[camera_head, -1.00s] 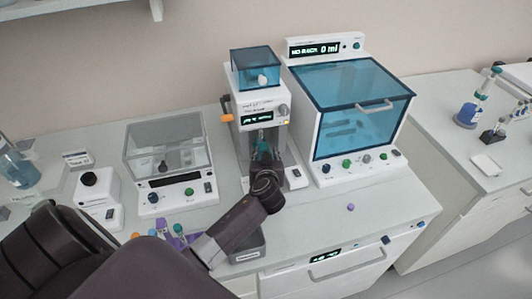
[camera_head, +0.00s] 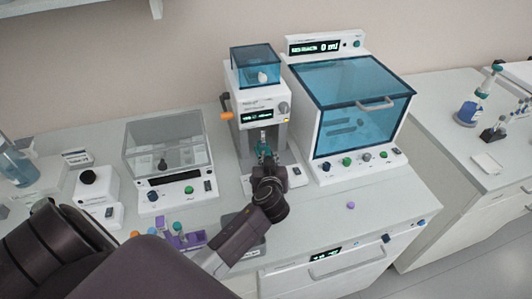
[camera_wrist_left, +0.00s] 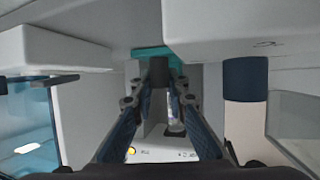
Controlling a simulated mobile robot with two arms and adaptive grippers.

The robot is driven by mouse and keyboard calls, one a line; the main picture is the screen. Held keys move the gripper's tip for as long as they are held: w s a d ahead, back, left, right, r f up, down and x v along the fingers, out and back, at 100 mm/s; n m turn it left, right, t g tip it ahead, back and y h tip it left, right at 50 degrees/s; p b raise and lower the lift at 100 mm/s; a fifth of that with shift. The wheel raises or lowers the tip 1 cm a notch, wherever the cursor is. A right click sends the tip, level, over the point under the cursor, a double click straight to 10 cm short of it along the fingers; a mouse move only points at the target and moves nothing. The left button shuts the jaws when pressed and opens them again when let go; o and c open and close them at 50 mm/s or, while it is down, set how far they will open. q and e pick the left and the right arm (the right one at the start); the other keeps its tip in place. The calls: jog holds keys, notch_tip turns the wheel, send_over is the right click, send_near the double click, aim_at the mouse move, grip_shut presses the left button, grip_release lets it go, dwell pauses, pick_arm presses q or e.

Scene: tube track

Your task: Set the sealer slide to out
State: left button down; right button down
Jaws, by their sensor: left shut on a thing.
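The sealer (camera_head: 260,104) is the white tower with a blue clear top, a small lit display and an orange-tipped lever at its left side. A teal part (camera_head: 264,152), seemingly its slide, shows low in its front opening. My left gripper (camera_head: 265,160) is at that opening, partly hidden by its own wrist. In the left wrist view the fingers (camera_wrist_left: 159,84) close on a dark block, seemingly the slide's grip (camera_wrist_left: 159,70), just below a teal piece (camera_wrist_left: 153,52). My right gripper is not in view.
A blue-lidded cabinet (camera_head: 352,100) stands close on the right. A clear-lidded box (camera_head: 166,150) stands on the left. A purple rack (camera_head: 184,239) with small tubes sits beside my forearm. The bench's front right, with a small purple cap (camera_head: 350,205), is mostly clear.

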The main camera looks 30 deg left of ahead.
pick_arm(q)
jog(key=s+d+b, duration=0.1)
jog(key=s+d, duration=0.2)
jog(key=s+d+b, duration=0.1)
jog(key=s+d, duration=0.1)
jog(key=d, duration=0.2)
jog(key=shift+s+f, duration=0.1)
jog(key=shift+s, duration=0.3)
jog(key=shift+f, duration=0.1)
jog(key=c, duration=2.1)
grip_release()
jog(key=shift+o, duration=1.3)
jog(key=shift+s+r, duration=0.1)
jog(key=shift+r, duration=0.1)
